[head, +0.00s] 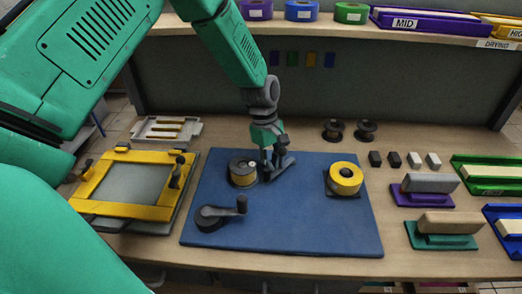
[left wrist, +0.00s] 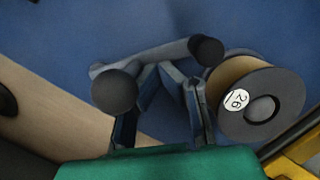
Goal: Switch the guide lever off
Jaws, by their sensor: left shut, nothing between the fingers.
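The guide lever looks like a grey bar (left wrist: 160,55) with a dark round knob at each end in the left wrist view. In the head view, a grey piece that looks like it (head: 284,164) stands on the blue mat (head: 310,235), partly hidden by my gripper. My left gripper (head: 269,162) points down at it, shut and empty. In the left wrist view, the fingers (left wrist: 172,88) overlap the bar between its knobs; I cannot tell whether they touch it. My right gripper is not in view.
A dark spool (head: 243,170) stands just left of the gripper; its label 26 shows in the left wrist view (left wrist: 237,99). A crank (head: 220,213) lies front left, a yellow roll (head: 345,178) right. A yellow frame (head: 92,190) stands left of the mat. The front right mat is clear.

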